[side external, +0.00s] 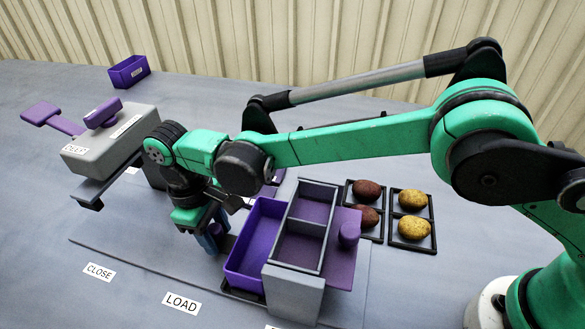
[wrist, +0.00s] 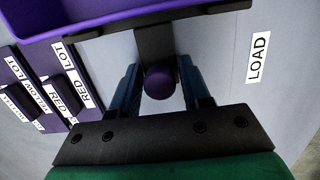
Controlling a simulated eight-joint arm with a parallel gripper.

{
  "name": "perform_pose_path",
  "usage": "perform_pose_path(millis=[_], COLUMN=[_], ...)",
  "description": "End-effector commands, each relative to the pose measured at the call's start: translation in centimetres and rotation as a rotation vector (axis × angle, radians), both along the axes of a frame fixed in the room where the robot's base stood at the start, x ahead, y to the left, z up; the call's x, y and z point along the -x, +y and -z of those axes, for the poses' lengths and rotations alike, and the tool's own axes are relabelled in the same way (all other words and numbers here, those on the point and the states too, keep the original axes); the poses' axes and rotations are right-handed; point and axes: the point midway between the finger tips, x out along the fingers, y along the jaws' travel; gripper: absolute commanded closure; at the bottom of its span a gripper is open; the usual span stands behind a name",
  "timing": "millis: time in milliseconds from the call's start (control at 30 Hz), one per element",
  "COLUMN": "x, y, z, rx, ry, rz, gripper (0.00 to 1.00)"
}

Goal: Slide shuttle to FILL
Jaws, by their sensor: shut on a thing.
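The shuttle is a purple open tray (side external: 247,258) beside a grey-framed two-cell hopper; its inside looks empty. In the wrist view the tray's wall (wrist: 130,14) crosses the top, and a dark bracket (wrist: 153,42) runs from it to a round purple knob (wrist: 160,83). My gripper (side external: 214,238) is low at the tray's left side. In the wrist view its blue fingers (wrist: 160,76) stand on both sides of the knob, shut on it. The LOAD label (side external: 181,303) lies on the board in front; it also shows in the wrist view (wrist: 258,57). No FILL label is readable.
The hopper (side external: 302,225) stands right of the tray. Two dark trays hold red potatoes (side external: 367,191) and yellow potatoes (side external: 411,200). A grey machine (side external: 95,150) with purple levers is at left, a purple bin (side external: 128,72) behind.

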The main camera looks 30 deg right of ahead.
Motion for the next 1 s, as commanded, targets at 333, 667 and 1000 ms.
perform_pose_path(millis=[333,667,1000], x=[1.5,3.0,4.4], y=[-1.5,-3.0,-4.4], z=[-0.1,-0.1,-0.1], rx=[0.000,0.001,0.001], ry=[0.000,0.001,0.001], rz=[0.001,0.001,0.001], gripper=[0.92,0.92,0.92])
